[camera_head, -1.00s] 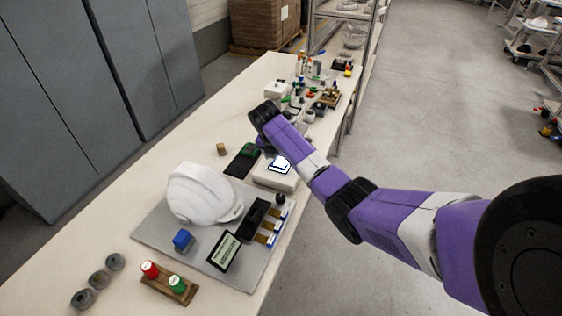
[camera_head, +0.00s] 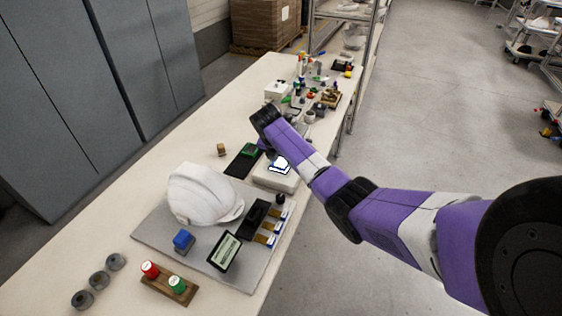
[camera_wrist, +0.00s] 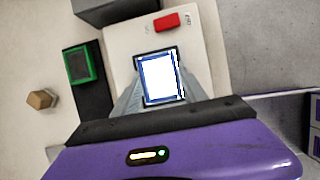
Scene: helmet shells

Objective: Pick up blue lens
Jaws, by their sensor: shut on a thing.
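The blue lens (camera_wrist: 161,80) is a bright, nearly white square with a blue edge. In the wrist view it sits between the two fingers of my gripper (camera_wrist: 160,92), which is shut on it. Below it is a white box (camera_wrist: 125,40) with a red button, and a dark border shows around the lens. In the head view the lens (camera_head: 280,165) shows over the white box (camera_head: 268,180), under my wrist. I cannot tell whether it touches the box.
A black tray with a green-framed part (camera_wrist: 79,64) lies left of the box. A white helmet shell (camera_head: 200,195), a blue block (camera_head: 183,240) and a tilted screen (camera_head: 225,251) stand on a grey mat nearer the front. Several small items crowd the table's far end.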

